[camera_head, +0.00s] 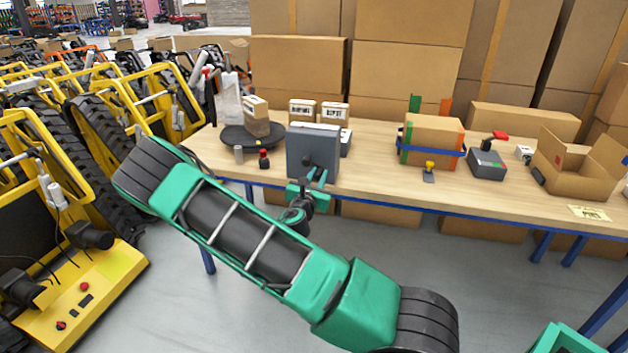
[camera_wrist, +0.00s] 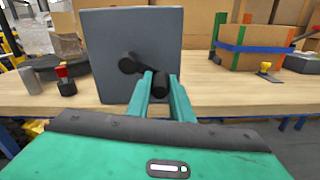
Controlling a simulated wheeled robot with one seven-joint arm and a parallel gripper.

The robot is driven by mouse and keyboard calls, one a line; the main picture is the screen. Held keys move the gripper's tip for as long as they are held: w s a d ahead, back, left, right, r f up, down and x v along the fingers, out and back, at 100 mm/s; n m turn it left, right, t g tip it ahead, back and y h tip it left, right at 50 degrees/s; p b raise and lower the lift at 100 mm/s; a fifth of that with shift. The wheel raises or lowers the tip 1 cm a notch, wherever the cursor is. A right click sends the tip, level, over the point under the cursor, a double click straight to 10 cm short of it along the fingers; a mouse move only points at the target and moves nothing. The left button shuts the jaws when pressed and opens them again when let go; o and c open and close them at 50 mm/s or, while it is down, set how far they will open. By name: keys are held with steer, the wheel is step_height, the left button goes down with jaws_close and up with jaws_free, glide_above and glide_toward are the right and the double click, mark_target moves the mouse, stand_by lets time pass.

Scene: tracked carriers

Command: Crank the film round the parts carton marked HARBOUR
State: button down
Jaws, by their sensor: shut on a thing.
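A grey upright box (camera_head: 312,148) stands at the table's front edge, with a dark crank on its near face. In the wrist view the crank's hub (camera_wrist: 128,63) is left of its dark handle (camera_wrist: 161,80). My gripper (camera_head: 314,182) is shut on this handle; its green fingers (camera_wrist: 162,84) lie either side of it. A brown carton (camera_head: 257,120) with a white label stands on a black round turntable (camera_head: 236,138) behind and left of the box. A pale upright roll or post (camera_head: 228,103) stands behind it. I cannot read the carton's label.
Two small labelled cartons (camera_head: 302,112) stand behind the grey box. A grey cylinder (camera_head: 239,154) and a red-topped black item (camera_head: 264,158) are to its left. A blue-strapped carton (camera_head: 432,128), a red-levered device (camera_head: 487,163) and an open carton (camera_head: 572,180) are to the right.

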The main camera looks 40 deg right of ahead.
steer(key=shift+s+d+r+n, duration=0.2)
steer(key=shift+r+n, duration=0.15)
steer(key=shift+n, duration=0.25)
steer(key=shift+r, duration=0.1)
steer(key=c, duration=1.9)
jaws_free()
steer(key=shift+o, duration=0.2)
steer(key=shift+w+a, duration=0.1)
steer(key=v, duration=1)
steer(key=shift+s+a, duration=0.25)
steer(key=shift+a, duration=0.05)
